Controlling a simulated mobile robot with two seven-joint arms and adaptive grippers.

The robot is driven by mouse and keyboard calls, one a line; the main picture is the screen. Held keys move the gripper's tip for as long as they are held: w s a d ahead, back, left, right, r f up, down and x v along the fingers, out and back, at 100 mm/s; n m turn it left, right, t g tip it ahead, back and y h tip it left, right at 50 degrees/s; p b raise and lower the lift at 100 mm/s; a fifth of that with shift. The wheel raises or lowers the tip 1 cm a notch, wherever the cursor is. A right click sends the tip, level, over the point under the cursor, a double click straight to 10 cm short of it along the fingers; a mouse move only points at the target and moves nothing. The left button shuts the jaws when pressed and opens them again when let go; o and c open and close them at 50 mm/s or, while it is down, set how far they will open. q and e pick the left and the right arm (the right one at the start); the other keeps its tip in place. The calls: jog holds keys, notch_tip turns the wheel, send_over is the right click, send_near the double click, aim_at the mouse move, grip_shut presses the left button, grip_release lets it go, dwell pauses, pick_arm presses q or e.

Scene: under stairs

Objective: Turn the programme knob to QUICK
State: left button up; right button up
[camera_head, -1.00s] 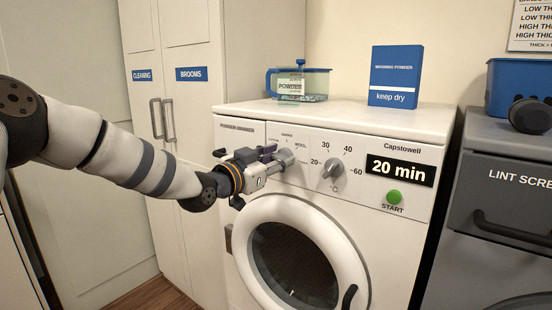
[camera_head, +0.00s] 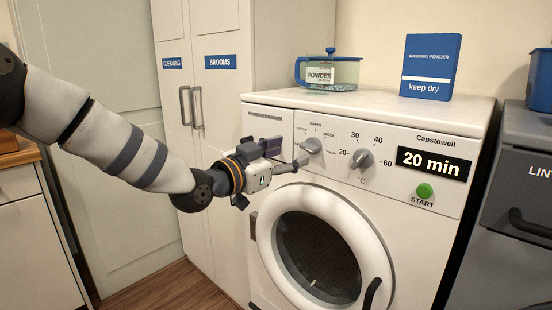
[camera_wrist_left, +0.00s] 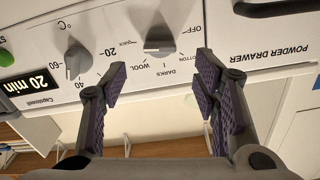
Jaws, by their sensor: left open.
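The grey programme knob (camera_head: 311,145) is on the washing machine's front panel, left of the temperature knob (camera_head: 360,159). In the left wrist view, upside down, the programme knob (camera_wrist_left: 160,41) has OFF, COTTON, DARKS, WOOL and QUICK printed around it. I cannot tell for sure which word it points to. My left gripper (camera_head: 298,163) is just below and left of the knob in the head view. In the wrist view its two purple-padded fingers (camera_wrist_left: 160,82) are open, apart from the knob, with nothing between them. My right gripper is not in view.
The display (camera_head: 432,163) reads 20 min, above the green START button (camera_head: 425,190). The round door (camera_head: 322,252) is below. A powder tub (camera_head: 330,73) and blue box (camera_head: 430,68) stand on top. Cupboards (camera_head: 205,110) are at left, a grey machine (camera_head: 520,170) at right.

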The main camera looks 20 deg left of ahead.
pick_arm(q)
jog(key=v, duration=0.5)
jog(key=shift+s+a, duration=0.1)
jog(key=shift+s, duration=0.15)
jog(key=shift+f, duration=0.1)
jog(key=s+d+f+n+g+y, duration=0.15)
jog(key=s+f+g, duration=0.4)
jog(key=f, duration=0.85)
jog(key=s+d+f+n+g+y, duration=0.1)
jog(key=s+d+f+n+g, duration=0.15)
jog(key=s+f, duration=0.9)
jog(key=s+f+n+g+y+p, duration=0.15)
jog(key=s+f+g, duration=0.35)
jog(key=s+f, duration=0.65)
jog(key=s+a+f+g+y, duration=0.1)
jog(key=s+f+g, duration=0.1)
jog(key=s, duration=0.8)
jog(key=s+a+f+n+g+y, duration=0.1)
jog(key=s+g, duration=0.3)
jog(key=s, duration=0.7)
jog(key=shift+a+f, duration=0.45)
jog(key=shift+f, duration=0.2)
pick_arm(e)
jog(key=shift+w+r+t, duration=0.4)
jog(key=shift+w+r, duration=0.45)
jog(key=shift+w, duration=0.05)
